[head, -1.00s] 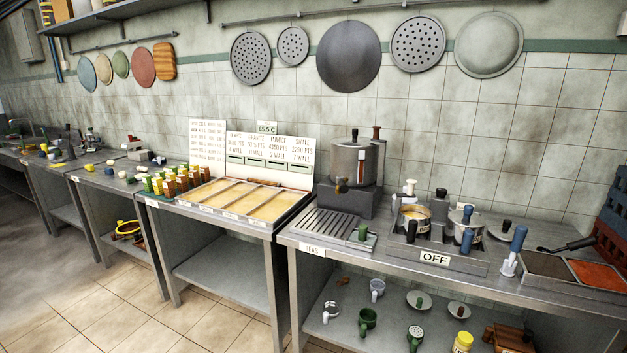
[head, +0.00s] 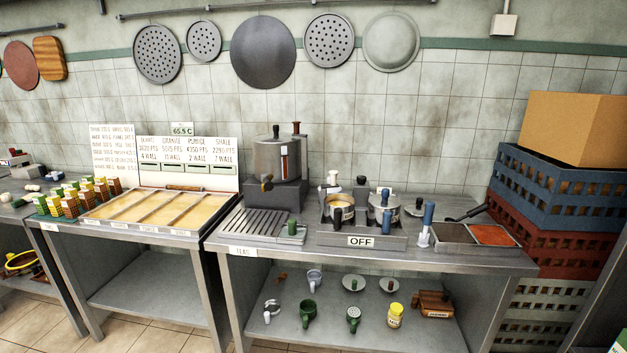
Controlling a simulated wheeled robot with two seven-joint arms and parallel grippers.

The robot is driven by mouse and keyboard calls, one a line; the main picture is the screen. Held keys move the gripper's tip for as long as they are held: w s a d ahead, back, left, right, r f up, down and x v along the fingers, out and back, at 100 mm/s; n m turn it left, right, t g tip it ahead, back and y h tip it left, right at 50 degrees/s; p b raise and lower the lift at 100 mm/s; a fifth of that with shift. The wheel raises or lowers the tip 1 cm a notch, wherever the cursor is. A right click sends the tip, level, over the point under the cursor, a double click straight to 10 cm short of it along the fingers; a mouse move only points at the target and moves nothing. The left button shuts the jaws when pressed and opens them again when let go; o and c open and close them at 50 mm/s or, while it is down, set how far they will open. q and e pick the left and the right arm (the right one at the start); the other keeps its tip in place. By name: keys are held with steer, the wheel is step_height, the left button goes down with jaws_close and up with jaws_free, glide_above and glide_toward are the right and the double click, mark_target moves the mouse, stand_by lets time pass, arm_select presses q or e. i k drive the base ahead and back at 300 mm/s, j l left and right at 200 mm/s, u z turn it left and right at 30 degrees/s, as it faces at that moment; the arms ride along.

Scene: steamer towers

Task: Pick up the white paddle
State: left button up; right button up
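I cannot make out a white paddle for certain in the head view. A pale round disc (head: 391,42) hangs on the wall rail at the right end of a row of grey discs. A small white-topped handle (head: 333,178) stands at the back of the pot unit (head: 362,241) marked OFF. A blue-handled tool with a white base (head: 426,226) stands upright to the right of that unit. Neither of my grippers is in view.
The steel counter (head: 480,260) carries a boiler (head: 277,160), a slatted drain tray (head: 250,225) and a two-part tray (head: 470,235). Stacked crates with a cardboard box (head: 575,128) stand at the right. Cups and a yellow jar (head: 395,315) sit on the lower shelf.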

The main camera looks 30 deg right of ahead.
mark_target(422, 242)
steer(key=z, duration=1.7)
